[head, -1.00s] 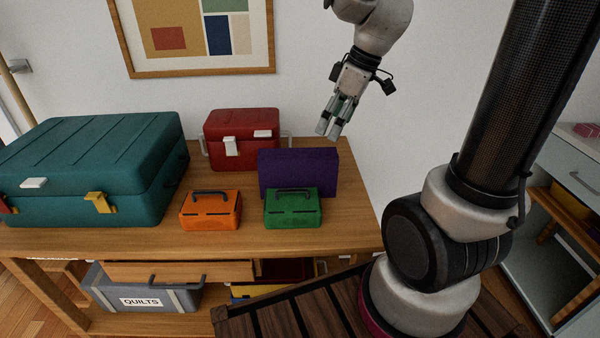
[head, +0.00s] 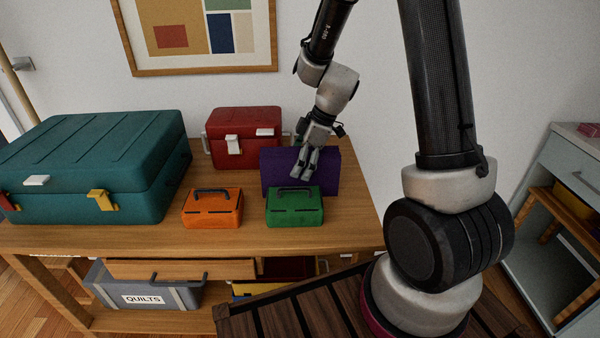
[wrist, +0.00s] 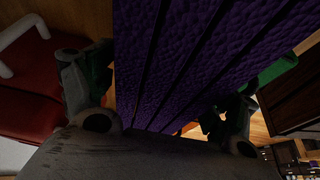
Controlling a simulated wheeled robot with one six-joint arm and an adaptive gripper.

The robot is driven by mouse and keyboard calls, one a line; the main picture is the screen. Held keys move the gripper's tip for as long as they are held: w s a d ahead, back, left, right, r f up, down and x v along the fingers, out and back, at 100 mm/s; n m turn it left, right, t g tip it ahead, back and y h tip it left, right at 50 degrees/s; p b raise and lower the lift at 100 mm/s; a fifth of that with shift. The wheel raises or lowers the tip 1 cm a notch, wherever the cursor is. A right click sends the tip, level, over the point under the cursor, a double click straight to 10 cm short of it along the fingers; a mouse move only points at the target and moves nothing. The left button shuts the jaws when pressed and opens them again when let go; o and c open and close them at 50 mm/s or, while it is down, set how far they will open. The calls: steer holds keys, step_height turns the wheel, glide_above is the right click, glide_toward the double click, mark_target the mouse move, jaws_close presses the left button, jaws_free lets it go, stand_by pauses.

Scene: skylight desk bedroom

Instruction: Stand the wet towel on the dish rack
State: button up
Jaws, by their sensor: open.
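A purple upright slab (head: 328,172) stands on the wooden table behind the green toolbox. It may be the towel. In the wrist view the purple slab (wrist: 195,60) has a bumpy surface with dark lengthwise lines, like folded layers. I see nothing that is plainly a dish rack.
A red case (head: 242,138) stands close left of the slab, with a large teal case (head: 95,165) further left. An orange toolbox (head: 212,208) and the green toolbox (head: 294,207) sit in front. A dark slatted wooden surface (head: 290,318) lies in the foreground.

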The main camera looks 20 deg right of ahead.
steer(key=shift+f, duration=0.15)
steer(key=c, duration=1.3)
steer(key=shift+c, duration=0.2)
